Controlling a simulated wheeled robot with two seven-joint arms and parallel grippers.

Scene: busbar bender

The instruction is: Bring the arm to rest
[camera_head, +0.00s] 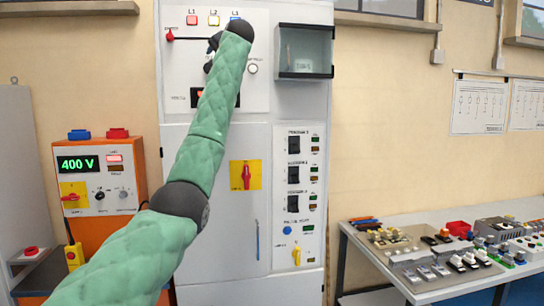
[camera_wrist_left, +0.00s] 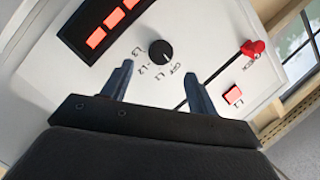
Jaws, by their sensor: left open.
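My left arm, in a green padded sleeve, reaches up across the head view to the upper panel of a tall white cabinet (camera_head: 265,100). Its wrist covers part of that panel. Only a dark bit of my left gripper (camera_head: 214,43) shows beside the wrist. In the left wrist view the two fingers of my left gripper (camera_wrist_left: 157,78) stand apart with nothing between them. A black selector knob (camera_wrist_left: 160,52) lies just beyond the fingertips in the picture; I see no contact. My right gripper is not in view.
An orange power unit (camera_head: 97,180) reading 400 V stands left. A bench (camera_head: 440,293) with electrical parts stands right.

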